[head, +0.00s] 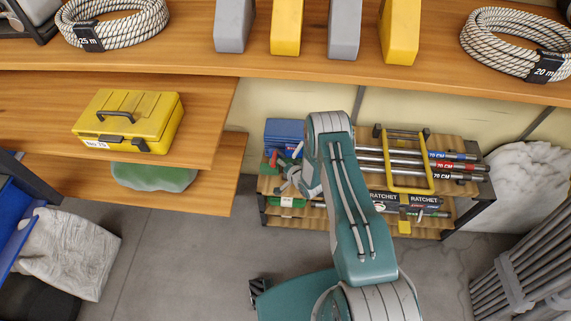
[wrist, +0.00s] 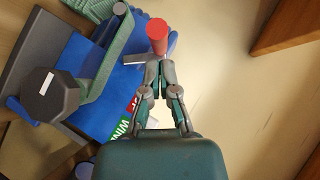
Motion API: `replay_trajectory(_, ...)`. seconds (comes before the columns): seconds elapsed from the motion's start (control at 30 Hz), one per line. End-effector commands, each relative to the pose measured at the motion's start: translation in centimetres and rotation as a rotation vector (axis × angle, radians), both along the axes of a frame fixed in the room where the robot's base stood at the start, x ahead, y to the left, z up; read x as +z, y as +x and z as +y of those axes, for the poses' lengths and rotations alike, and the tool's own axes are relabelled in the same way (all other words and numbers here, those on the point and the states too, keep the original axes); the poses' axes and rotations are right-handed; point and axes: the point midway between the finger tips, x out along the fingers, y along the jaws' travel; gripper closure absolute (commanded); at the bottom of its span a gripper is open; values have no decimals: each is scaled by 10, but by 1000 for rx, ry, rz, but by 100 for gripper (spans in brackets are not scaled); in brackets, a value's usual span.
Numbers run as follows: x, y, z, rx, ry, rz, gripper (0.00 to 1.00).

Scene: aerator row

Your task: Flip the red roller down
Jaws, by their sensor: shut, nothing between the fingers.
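The red roller (wrist: 157,36) is a short red cylinder, seen in the wrist view just beyond my fingertips, with a grey bar or bracket beside its lower end. My gripper (wrist: 158,68) is shut and empty, its fingertips close together just below the roller; I cannot tell whether they touch it. In the head view my gripper (head: 284,184) is at the left end of the low shelf unit. A small red piece (head: 273,159) shows close by there, too small to identify surely.
A blue item (wrist: 108,105), green webbing (wrist: 98,62) and a dark hexagonal end (wrist: 50,95) crowd the left of the wrist view. The low rack (head: 455,168) holds metal bars and a yellow frame (head: 389,161). A wooden shelf (head: 215,150) with a yellow toolbox (head: 128,121) stands left.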

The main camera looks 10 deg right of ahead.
Motion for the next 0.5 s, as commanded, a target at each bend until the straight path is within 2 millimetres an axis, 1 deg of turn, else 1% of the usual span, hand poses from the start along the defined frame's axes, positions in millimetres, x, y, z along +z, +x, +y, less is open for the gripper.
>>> replay_trajectory(0.03, 1, 1, 4, 3, -41, 13, 100)
replay_trajectory(0.5, -5, 9, 28, 1, -460, 150, 100)
